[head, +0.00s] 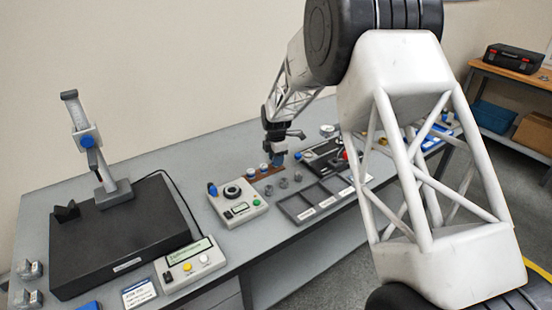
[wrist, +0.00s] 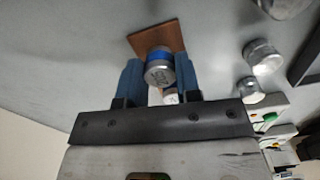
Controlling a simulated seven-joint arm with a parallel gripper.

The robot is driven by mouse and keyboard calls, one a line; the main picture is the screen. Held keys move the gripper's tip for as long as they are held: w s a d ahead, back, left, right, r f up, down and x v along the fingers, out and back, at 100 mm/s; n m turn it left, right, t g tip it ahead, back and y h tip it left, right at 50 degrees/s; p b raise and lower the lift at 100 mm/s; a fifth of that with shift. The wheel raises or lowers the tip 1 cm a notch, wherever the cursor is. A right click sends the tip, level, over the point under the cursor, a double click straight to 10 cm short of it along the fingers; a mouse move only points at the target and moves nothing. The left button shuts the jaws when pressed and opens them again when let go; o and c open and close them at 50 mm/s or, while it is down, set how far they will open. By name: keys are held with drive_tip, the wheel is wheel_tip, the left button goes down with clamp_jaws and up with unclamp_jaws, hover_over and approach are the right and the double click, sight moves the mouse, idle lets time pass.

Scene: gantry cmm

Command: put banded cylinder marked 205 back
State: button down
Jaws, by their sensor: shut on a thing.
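My gripper (wrist: 159,62) has its two blue fingers closed on a grey cylinder with a blue band (wrist: 160,74). The mark on the cylinder's end is too blurred to read with certainty. A brown wooden board (wrist: 143,40) lies behind the cylinder in the wrist view; I cannot tell if they touch. In the head view my gripper (head: 277,158) is low over the bench beside the brown board (head: 268,175), and the held cylinder is not clearly visible there. A small white-ended cylinder (wrist: 170,97) shows between the fingers, below the held one.
Several plain grey cylinders (head: 283,183) stand in front of the board. A compartment tray (head: 302,213) lies to their right. A white device with a round dial (head: 238,205) is to the left. A black stand base (head: 125,238) fills the bench's left end.

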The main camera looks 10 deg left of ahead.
drive_tip(key=shift+f, duration=0.4)
idle(0.6)
drive_tip(key=shift+c, duration=1.7)
unclamp_jaws()
drive_tip(key=shift+r, duration=0.15)
drive_tip(key=shift+r, duration=3.35)
